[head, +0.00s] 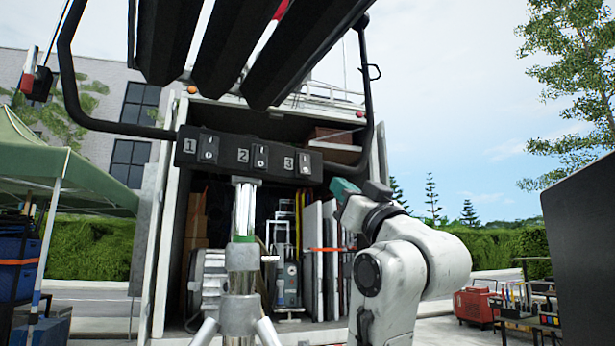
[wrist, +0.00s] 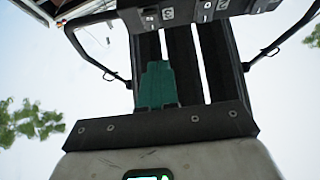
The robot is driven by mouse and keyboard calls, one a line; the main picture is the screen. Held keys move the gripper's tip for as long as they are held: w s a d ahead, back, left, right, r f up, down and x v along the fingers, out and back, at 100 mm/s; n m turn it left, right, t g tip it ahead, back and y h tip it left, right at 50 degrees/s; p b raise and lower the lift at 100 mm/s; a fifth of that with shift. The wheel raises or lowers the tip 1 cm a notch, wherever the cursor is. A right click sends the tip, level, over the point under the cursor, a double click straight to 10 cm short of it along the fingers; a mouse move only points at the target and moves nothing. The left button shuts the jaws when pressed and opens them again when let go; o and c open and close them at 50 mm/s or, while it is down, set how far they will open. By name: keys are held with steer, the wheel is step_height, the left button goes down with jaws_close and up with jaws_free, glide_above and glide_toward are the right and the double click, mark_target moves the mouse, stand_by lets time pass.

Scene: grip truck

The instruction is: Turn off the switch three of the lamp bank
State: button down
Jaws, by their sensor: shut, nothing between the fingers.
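The lamp bank's black switch box (head: 225,152) runs across the head view, with rocker switches labelled 1, 2 and 3. Switch three (head: 305,163) is at its right end; switch two (head: 261,157) is in the middle and switch one (head: 209,147) at the left. The rocker positions are too small to tell surely. My gripper (head: 338,187), with teal fingers, is just right of and below the box's right end, apart from it in the picture. In the wrist view my gripper (wrist: 157,68) is shut and empty, pointing up toward the box (wrist: 195,14) at the top edge.
Dark lamp panels (head: 235,45) hang above the box inside a black tubular yoke (head: 68,65). A metal stand (head: 242,265) rises below the box, left of my arm. An open truck (head: 160,230) with gear stands behind. A dark panel (head: 580,245) is at far right.

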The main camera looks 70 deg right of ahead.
mark_target(301, 169)
steer(key=shift+w+d+f+p+x, duration=0.35)
steer(key=shift+p+x, duration=0.7)
steer(key=shift+x, duration=1.1)
steer(key=shift+w+d+f+p+x, duration=0.1)
steer(key=shift+f+p+x, duration=0.35)
steer(key=shift+p+x, duration=1.15)
steer(key=shift+w+d+f+p+x, duration=0.2)
steer(key=shift+f+p+x, duration=0.25)
steer(key=shift+x, duration=2.25)
